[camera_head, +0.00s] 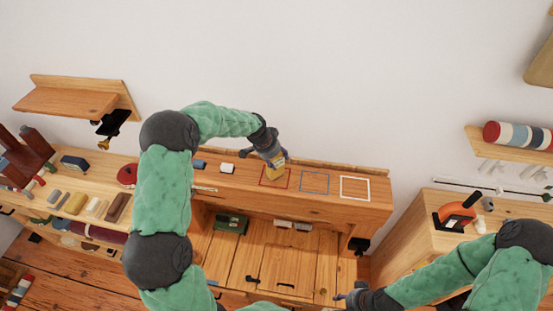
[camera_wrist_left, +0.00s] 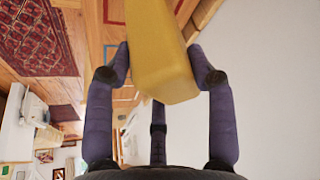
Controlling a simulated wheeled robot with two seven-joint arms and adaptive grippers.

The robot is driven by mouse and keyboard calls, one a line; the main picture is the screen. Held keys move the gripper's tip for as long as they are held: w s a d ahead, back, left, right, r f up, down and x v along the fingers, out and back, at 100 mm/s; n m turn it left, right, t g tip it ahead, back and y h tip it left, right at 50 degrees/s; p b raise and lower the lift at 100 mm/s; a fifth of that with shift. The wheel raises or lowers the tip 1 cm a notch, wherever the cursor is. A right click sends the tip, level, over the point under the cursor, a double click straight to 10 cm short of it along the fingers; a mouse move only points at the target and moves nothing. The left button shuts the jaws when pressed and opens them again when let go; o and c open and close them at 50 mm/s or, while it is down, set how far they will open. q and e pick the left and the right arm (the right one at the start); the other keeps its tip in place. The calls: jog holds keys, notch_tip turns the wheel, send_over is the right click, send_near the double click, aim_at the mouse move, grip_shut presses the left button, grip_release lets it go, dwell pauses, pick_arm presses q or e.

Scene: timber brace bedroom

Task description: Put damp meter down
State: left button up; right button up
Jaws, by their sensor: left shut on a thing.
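The yellow damp meter (camera_head: 274,172) is in my left gripper (camera_head: 275,158), over the red outlined square (camera_head: 288,181) on the wooden bench top. I cannot tell whether it touches the wood. The fingers and wrist hide part of the meter in the head view. My right gripper (camera_head: 346,297) is low at the bottom edge, apart from the bench; its fingers are too small to read.
A blue outlined square (camera_head: 327,183) and a white outlined square (camera_head: 369,190) lie to the right, both empty. A white block (camera_head: 227,168) and a small blue block (camera_head: 199,164) stand left of the gripper. An orange-handled tool (camera_head: 457,213) is on the right bench.

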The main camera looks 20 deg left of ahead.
pick_arm(q)
jog(key=shift+f, duration=0.3)
jog(key=shift+f, duration=0.15)
jog(key=o, duration=1.3)
jog(key=shift+r, duration=0.25)
jog(key=v, duration=1.2)
jog(key=shift+f, duration=0.1)
